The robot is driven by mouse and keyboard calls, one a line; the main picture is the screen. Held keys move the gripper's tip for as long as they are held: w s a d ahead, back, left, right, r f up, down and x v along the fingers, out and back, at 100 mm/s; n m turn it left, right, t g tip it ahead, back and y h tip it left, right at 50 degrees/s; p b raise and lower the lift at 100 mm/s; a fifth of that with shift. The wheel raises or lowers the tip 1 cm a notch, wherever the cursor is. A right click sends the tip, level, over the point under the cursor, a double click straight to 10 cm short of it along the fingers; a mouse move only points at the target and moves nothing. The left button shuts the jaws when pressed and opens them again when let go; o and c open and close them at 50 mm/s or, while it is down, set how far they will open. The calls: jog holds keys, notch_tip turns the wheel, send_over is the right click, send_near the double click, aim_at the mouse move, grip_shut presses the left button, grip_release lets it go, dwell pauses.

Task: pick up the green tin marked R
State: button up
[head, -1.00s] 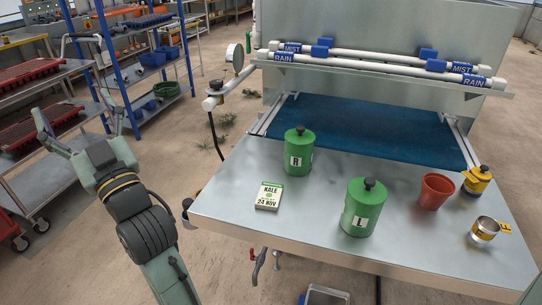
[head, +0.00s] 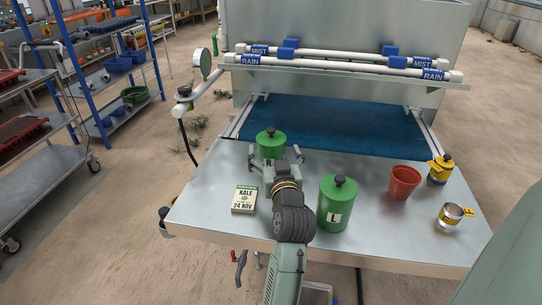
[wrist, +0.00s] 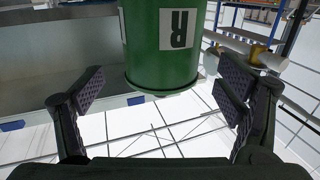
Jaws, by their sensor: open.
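The green tin marked R (head: 270,144) stands on the metal table near the blue belt. It has a dark knob on its lid, and my gripper partly hides its lower front. In the wrist view the tin (wrist: 152,62) appears upside down, its white label with the R near the top. My gripper (head: 268,167) is open at the near side of this tin. In the wrist view its two padded fingers (wrist: 158,95) are spread wide, left and right of the tin's edge, with a gap on both sides. A second green tin, marked L (head: 334,200), stands to the right of my arm.
A kale seed packet (head: 244,199) lies left of my arm. A terracotta pot (head: 403,182), a yellow container (head: 440,168) and a small metal cup (head: 452,215) stand on the table's right. White pipes (head: 350,62) run above the blue belt (head: 325,126).

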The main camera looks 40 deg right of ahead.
aim_at(271, 138)
jog(key=p+x, duration=0.2)
jog(key=x, duration=0.2)
jog(key=shift+w+r, duration=0.1)
jog(key=shift+w, duration=0.1)
jog(key=shift+w+d, duration=0.25)
jog(key=shift+w, duration=0.2)
jog(key=shift+c, duration=0.6)
jog(key=c, duration=1.8)
jog(key=shift+c, duration=0.7)
